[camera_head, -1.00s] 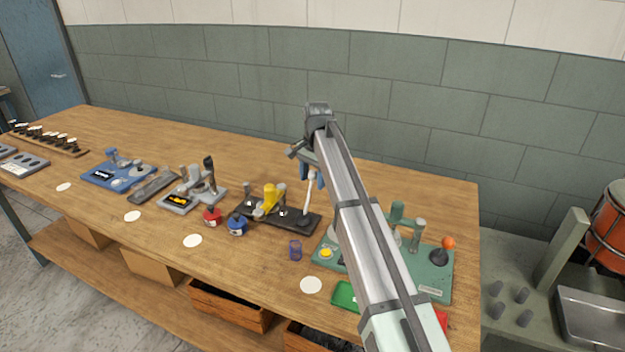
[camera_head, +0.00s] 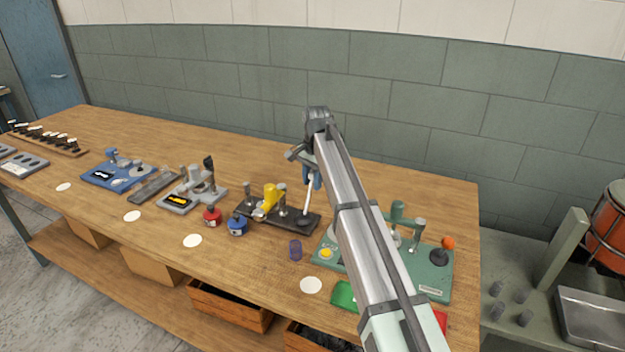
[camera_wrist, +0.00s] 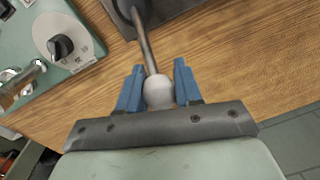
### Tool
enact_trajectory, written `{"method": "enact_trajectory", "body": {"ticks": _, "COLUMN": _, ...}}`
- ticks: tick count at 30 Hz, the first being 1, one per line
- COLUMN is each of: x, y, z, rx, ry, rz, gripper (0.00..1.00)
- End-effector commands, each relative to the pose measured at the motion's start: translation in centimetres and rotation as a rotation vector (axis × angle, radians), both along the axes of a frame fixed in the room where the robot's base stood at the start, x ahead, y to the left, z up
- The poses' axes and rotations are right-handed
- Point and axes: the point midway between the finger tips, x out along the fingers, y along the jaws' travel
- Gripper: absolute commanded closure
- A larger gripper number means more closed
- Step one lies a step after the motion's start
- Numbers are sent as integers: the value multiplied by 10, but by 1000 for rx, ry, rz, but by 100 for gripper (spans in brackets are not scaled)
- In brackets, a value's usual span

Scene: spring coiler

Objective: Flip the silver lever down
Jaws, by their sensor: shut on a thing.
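The silver lever (camera_head: 307,199) stands near upright at the right end of a black base plate (camera_head: 262,222) in the head view. In the wrist view the lever's metal rod (camera_wrist: 148,42) runs up from the dark base to a pale rounded knob (camera_wrist: 158,92). My gripper (camera_wrist: 158,88) has blue fingers, one on each side of the knob, and is shut on it. In the head view my gripper (camera_head: 312,180) is at the lever's top end, partly hidden by my arm.
A green machine (camera_head: 433,270) with an orange-knobbed lever (camera_head: 448,243) stands to the right, partly behind my arm. A yellow piece (camera_head: 271,197) sits on the black base. The table behind is clear.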

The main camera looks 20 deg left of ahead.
Motion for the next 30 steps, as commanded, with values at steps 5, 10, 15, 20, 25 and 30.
{"method": "enact_trajectory", "body": {"ticks": 5, "x": 0, "y": 0, "z": 0, "rx": 0, "ry": 0, "rz": 0, "gripper": 100}}
{"method": "enact_trajectory", "body": {"ticks": 10, "x": 0, "y": 0, "z": 0, "rx": 0, "ry": 0, "rz": 0, "gripper": 100}}
{"method": "enact_trajectory", "body": {"ticks": 15, "x": -3, "y": 0, "z": 1, "rx": 0, "ry": -18, "rz": 0, "gripper": 100}}
{"method": "enact_trajectory", "body": {"ticks": 20, "x": -11, "y": -1, "z": 5, "rx": 1, "ry": -74, "rz": 2, "gripper": 100}}
{"method": "enact_trajectory", "body": {"ticks": 25, "x": -26, "y": -2, "z": 10, "rx": 0, "ry": -186, "rz": 1, "gripper": 100}}
{"method": "enact_trajectory", "body": {"ticks": 30, "x": -45, "y": -3, "z": 15, "rx": 1, "ry": -339, "rz": 4, "gripper": 100}}
